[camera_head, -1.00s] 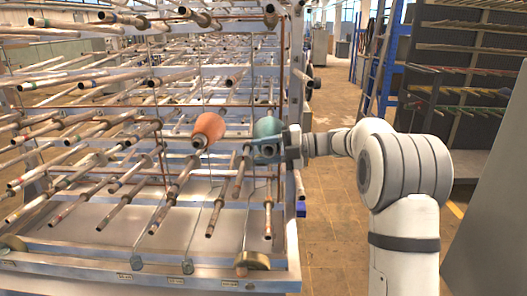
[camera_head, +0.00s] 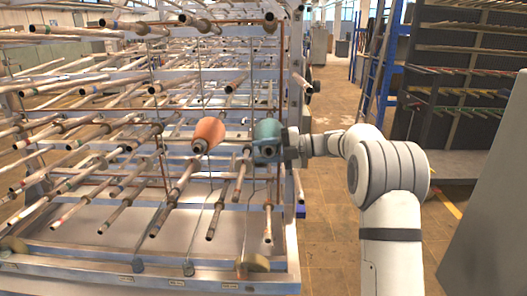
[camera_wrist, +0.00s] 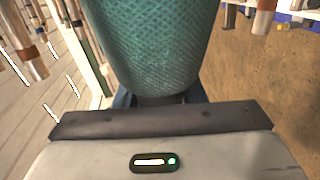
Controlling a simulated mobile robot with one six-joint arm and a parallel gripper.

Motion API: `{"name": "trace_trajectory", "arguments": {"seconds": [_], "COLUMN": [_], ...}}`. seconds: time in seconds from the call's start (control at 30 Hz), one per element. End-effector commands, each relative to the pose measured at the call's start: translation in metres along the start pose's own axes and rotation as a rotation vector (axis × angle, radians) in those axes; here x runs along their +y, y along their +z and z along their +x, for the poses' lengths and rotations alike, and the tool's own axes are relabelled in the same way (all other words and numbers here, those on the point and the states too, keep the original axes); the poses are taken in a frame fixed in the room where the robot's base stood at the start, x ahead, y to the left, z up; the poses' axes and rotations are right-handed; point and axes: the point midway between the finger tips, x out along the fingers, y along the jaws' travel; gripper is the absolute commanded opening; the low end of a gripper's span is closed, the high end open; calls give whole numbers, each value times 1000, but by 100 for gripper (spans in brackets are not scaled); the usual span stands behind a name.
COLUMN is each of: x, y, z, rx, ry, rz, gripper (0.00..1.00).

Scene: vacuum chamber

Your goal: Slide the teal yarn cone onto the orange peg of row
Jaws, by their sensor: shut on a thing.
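The teal yarn cone (camera_head: 267,130) is in my gripper (camera_head: 270,150), at the right end of the rack in the head view. The cone also fills the top middle of the wrist view (camera_wrist: 152,45), between the jaws. My gripper is shut on it. An orange yarn cone (camera_head: 209,132) sits on a peg to the left of the teal cone, in the same row. The peg (camera_head: 179,186) under the orange cone sticks out toward the camera. Whether the teal cone is around any peg cannot be told.
The metal rack holds many bare pegs (camera_head: 121,211) pointing toward the camera, close around the cone. The rack's right upright (camera_head: 291,225) stands just beside my gripper. Open floor (camera_head: 325,215) lies to the right.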

Motion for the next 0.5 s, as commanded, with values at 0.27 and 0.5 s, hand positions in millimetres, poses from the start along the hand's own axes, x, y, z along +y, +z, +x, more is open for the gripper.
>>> {"name": "trace_trajectory", "arguments": {"seconds": [0.27,0.5], "x": [1,1], "y": [10,12], "z": [0,0], "rx": [0,0], "ry": [1,1], "rz": [-2,-3], "gripper": [0,0]}}
